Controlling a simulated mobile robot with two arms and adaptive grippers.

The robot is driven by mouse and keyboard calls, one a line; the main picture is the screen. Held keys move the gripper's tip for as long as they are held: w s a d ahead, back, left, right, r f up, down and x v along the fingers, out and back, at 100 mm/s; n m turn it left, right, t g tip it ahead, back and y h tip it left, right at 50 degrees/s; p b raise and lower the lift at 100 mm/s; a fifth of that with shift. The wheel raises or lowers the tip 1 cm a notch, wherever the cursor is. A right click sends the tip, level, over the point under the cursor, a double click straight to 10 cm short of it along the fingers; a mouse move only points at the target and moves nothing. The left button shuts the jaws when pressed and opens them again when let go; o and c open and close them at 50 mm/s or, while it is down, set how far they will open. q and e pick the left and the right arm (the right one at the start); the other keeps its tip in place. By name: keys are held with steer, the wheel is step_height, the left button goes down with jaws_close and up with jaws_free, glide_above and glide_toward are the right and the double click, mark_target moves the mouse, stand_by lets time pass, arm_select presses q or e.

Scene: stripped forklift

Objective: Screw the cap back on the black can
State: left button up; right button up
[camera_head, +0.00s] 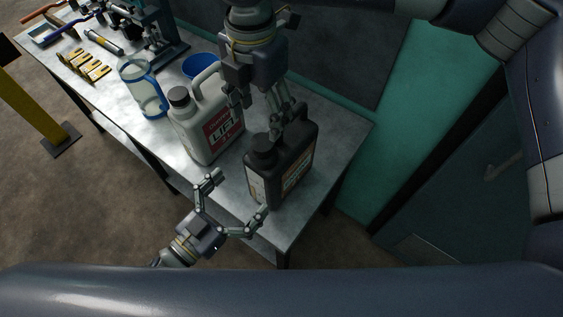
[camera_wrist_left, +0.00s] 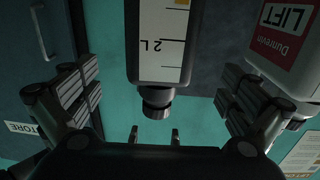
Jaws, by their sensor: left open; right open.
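The black can (camera_head: 292,168) stands upright near the table's right end. A dark cap-like top (camera_head: 262,144) shows at its neck; I cannot tell how tightly it sits. The left wrist view shows the can upside down (camera_wrist_left: 160,45), with its dark top (camera_wrist_left: 157,102) between my left fingers and apart from them. My left gripper (camera_head: 239,193) is open and empty, in front of the can at the table's front edge. My right gripper (camera_head: 264,118) is open, pointing down over the can's top and handle; its exact contact is hidden.
A white jug (camera_head: 215,140) with a red label and dark cap stands close left of the can. A clear blue-handled pitcher (camera_head: 148,92), a blue bowl (camera_head: 200,66) and yellow pieces (camera_head: 84,65) are farther left. The table's front edge is close to my left gripper.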

mark_target(272, 159)
arm_select(q)
steer(key=x, duration=1)
steer(key=shift+w+d, duration=0.2)
steer(key=shift+w, duration=0.15)
steer(key=shift+c, duration=0.2)
